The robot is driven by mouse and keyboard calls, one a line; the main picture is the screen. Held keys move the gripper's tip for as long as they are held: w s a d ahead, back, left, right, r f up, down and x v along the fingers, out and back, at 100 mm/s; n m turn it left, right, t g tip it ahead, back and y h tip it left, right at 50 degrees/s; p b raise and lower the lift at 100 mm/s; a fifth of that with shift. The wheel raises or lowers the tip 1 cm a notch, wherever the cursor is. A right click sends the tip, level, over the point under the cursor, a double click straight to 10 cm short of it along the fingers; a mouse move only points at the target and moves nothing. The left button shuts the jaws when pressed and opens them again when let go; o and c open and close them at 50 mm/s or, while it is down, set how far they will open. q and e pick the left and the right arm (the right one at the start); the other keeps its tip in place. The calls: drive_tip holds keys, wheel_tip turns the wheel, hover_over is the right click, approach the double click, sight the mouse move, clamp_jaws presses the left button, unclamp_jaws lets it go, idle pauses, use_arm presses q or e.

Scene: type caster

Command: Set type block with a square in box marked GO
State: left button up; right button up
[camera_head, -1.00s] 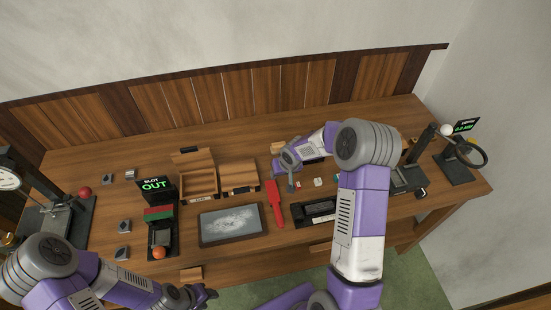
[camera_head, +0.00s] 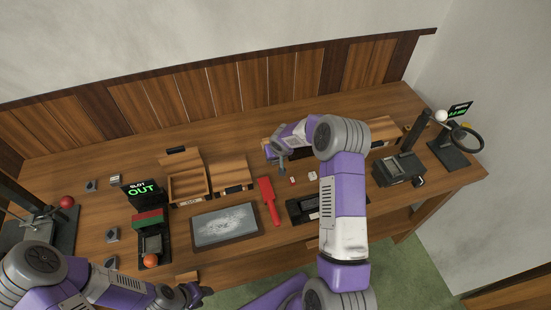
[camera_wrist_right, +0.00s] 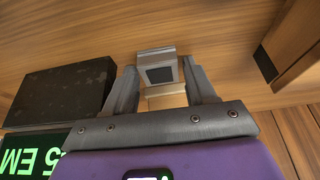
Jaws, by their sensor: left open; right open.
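In the right wrist view a small grey metal type block (camera_wrist_right: 158,68) with a dark square on its face is between my right gripper's fingertips (camera_wrist_right: 158,82). The fingers are apart, and I cannot tell whether they touch it. A brass-coloured piece shows just below it. In the head view my right gripper (camera_head: 281,164) is over the back middle of the bench, and its block cannot be made out there. The open wooden box marked GO (camera_head: 188,203) is left of it. My left gripper (camera_head: 200,292) is open and empty by the bench's front edge.
A second wooden box (camera_head: 231,172), a red brush-like tool (camera_head: 268,200) and a grey slab (camera_head: 226,225) are near the GO box.

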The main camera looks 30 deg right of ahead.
drive_tip(key=shift+r, duration=0.1)
clamp_jaws()
